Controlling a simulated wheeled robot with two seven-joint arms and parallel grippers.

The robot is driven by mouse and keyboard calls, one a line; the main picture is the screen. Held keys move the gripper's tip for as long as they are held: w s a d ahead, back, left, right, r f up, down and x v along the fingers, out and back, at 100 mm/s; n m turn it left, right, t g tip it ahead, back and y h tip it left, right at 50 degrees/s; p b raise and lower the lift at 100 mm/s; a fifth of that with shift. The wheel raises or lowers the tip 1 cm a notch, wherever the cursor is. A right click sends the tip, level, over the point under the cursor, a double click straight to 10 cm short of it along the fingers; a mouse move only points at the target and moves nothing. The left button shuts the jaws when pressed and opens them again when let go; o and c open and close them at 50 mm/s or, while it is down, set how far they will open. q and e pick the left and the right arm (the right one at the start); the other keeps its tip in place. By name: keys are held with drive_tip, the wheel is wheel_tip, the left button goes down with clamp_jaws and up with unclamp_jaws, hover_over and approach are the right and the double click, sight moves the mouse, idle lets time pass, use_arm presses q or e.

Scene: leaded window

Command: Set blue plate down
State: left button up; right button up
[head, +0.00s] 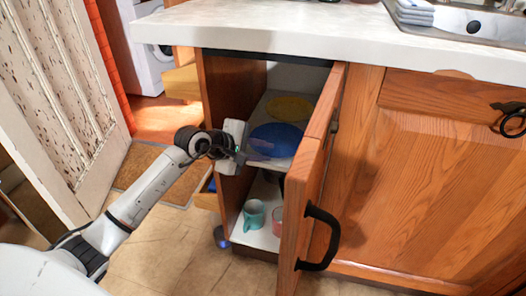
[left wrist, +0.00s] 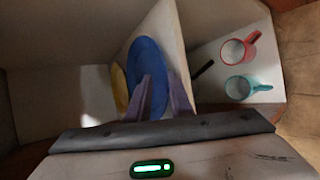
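The blue plate (head: 279,135) lies on the upper shelf (head: 264,101) of the open cabinet, in front of a yellow plate (head: 289,107). In the left wrist view the blue plate (left wrist: 146,58) appears edge-tilted by the camera angle, resting along the white shelf. My left gripper (head: 262,149) reaches in at the cabinet's left front, at the near edge of the plate. Its two fingers (left wrist: 163,94) stand apart, with the plate's near rim seen between and behind them. Whether they touch it cannot be told. My right gripper is not in view.
A teal mug (head: 254,215) and a red mug (head: 277,222) stand on the lower shelf. The open cabinet door (head: 309,180) with its black handle (head: 322,240) stands right of my gripper. The countertop (head: 290,30) is above.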

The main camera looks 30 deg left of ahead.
use_arm(q)
drive_tip(key=shift+f, duration=0.1)
